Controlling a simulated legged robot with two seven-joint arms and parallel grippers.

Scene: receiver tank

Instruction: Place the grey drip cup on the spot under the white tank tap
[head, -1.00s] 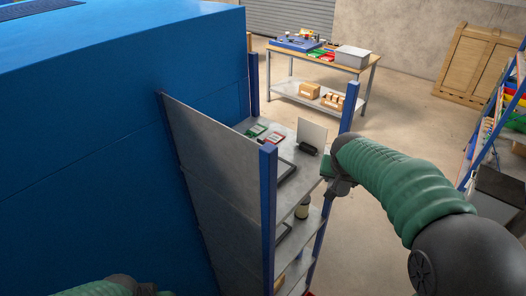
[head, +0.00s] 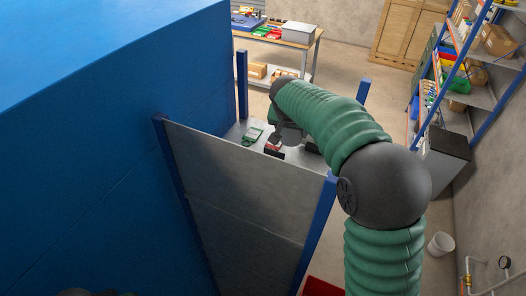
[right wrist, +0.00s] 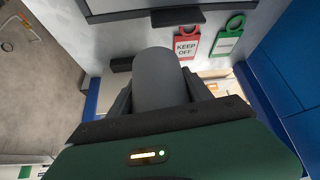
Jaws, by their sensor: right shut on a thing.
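The grey drip cup (right wrist: 158,72) shows in the right wrist view as a plain grey rounded body between the fingers of my right gripper (right wrist: 160,90). The gripper is shut on it. In the head view my right gripper (head: 283,138) is over the top of the grey shelf unit, largely covered by my arm, and the cup cannot be made out there. The white tank tap and the spot under it are not recognisable in either view. My left gripper is not in view; only a dark bit of my left arm shows at the bottom left.
A red KEEP OFF tag (right wrist: 187,44) and a green tag (right wrist: 228,36) lie on the shelf top. A shelf post (head: 243,85) and a large blue block (head: 90,150) stand close by. A white bucket (head: 440,243) and pipes with a gauge (head: 504,262) are at the right.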

